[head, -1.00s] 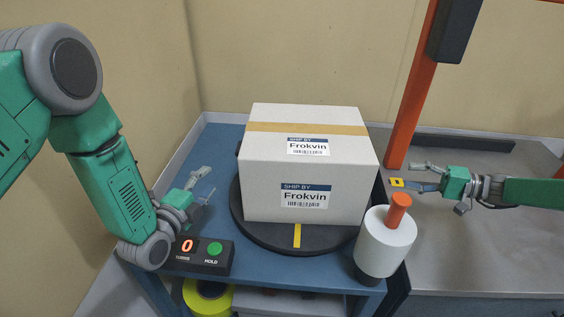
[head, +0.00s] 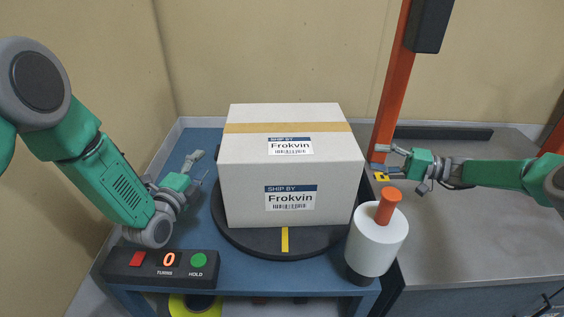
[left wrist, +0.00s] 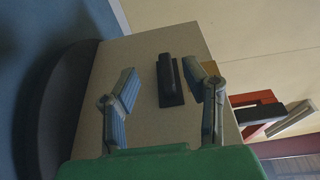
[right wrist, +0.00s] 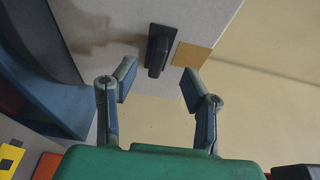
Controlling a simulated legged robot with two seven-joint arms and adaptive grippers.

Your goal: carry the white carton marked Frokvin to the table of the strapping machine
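The white Frokvin carton (head: 240,190), with a tan tape band and labels on its top and front, sits upright on a dark round turntable (head: 250,240). My left gripper (head: 200,165) is open beside its left side. In the left wrist view that side (left wrist: 150,55) carries a black handle (left wrist: 170,80), between the line of the open fingers (left wrist: 165,88). My right gripper (head: 384,160) is open off the right side. In the right wrist view a black handle (right wrist: 158,50) on the carton (right wrist: 125,25) lies just beyond the open fingertips (right wrist: 156,80). Neither gripper visibly holds anything.
The turntable stands on a blue table (head: 205,225). A control box (head: 160,268) reading 0 is at front left; a white cylinder with an orange knob (head: 376,240) is at front right. A grey table (head: 450,250) with an orange post (head: 391,90) adjoins on the right.

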